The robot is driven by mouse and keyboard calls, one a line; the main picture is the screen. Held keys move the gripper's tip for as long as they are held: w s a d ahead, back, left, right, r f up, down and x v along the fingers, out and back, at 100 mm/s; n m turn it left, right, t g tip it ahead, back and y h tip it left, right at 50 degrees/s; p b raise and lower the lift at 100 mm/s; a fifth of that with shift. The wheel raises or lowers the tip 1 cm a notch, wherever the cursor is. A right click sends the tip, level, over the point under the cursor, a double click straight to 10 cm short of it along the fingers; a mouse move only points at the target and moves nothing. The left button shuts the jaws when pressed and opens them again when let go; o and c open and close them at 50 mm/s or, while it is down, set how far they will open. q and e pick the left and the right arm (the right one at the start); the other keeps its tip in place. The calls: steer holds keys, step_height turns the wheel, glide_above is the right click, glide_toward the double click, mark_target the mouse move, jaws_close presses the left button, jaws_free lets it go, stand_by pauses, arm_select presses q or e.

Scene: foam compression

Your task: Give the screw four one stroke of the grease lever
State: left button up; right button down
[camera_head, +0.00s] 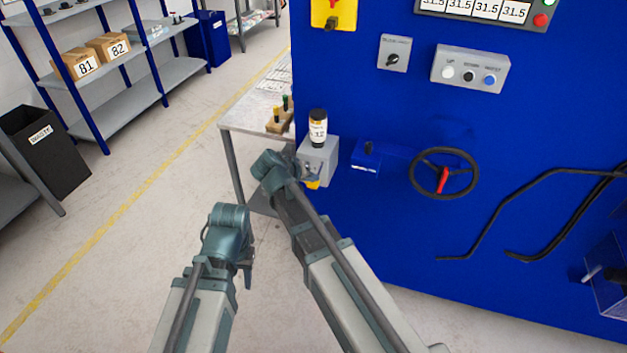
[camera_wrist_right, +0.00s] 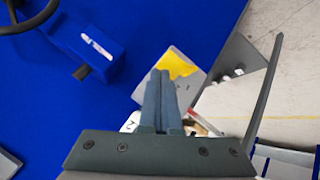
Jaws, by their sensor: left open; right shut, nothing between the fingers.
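A grey box (camera_head: 318,160) is mounted on the blue machine front, with a dark bottle labelled 12 (camera_head: 318,130) upright on top. A yellow part (camera_head: 313,184) shows low on this box; it also shows in the right wrist view (camera_wrist_right: 178,64). I cannot tell for sure which part is the grease lever. My right gripper (camera_head: 306,172) is shut and empty in front of the grey box; in the right wrist view its fingertips (camera_wrist_right: 160,76) overlap the box beside the yellow part, contact unclear. My left gripper (camera_head: 246,272) hangs open, low and apart from the machine. Screw four is not identifiable.
A small blue box with a dark knob (camera_head: 367,156) and a black handwheel with a red handle (camera_head: 444,174) are to the right. Bent black bars (camera_head: 530,195) lie further right. A table (camera_head: 245,110) stands behind my right arm.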

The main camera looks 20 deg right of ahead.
steer(key=shift+f+b, duration=0.45)
steer(key=shift+f, duration=0.1)
steer(key=shift+r, duration=0.1)
stand_by(0.8)
steer(key=shift+r+p, duration=1.7)
steer(key=shift+p, duration=0.05)
steer(key=shift+r, duration=0.1)
step_height(320, 180, up, 5)
steer(key=p, duration=0.5)
